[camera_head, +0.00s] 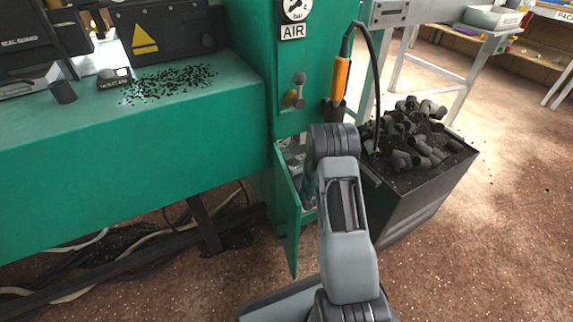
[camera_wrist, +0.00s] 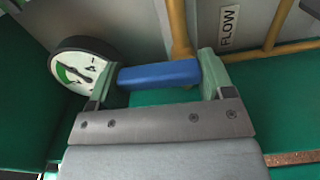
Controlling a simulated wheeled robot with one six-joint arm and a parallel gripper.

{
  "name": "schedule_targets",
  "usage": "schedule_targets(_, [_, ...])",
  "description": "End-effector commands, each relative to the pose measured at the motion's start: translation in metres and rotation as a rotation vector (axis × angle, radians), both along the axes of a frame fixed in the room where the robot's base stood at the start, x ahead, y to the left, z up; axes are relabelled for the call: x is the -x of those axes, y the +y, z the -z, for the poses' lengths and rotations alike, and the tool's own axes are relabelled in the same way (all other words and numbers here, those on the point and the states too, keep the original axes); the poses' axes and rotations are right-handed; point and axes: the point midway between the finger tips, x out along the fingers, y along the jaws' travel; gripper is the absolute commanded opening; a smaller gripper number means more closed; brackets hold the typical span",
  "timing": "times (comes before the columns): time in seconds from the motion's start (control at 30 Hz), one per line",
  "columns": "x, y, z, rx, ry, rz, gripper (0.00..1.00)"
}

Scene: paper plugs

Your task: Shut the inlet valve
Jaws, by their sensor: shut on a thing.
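The inlet valve's blue handle (camera_wrist: 158,73) lies across the wrist view, between the two pale green fingers of my gripper (camera_wrist: 160,76). The fingers are shut on its ends. A yellow-brown pipe (camera_wrist: 180,28) rises behind the handle's right part, and the handle lies roughly crosswise to it. The valve body is hidden. In the head view my arm reaches into the opened green cabinet, and its wrist hides the gripper and the handle there.
A round gauge (camera_wrist: 82,66) sits close left of my gripper; a FLOW label (camera_wrist: 229,27) is on the wall. The cabinet door (camera_head: 288,215) hangs open left of my arm. A dark bin (camera_head: 425,190) of grey pipe fittings stands right, below an orange tool (camera_head: 341,78) with a cable.

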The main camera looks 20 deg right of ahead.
Motion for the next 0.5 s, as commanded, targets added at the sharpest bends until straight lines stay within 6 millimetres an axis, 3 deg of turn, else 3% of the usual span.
schedule_targets(0.5, [0.0006,0.0016,0.0012,0.082,-0.008,0.001,0.51])
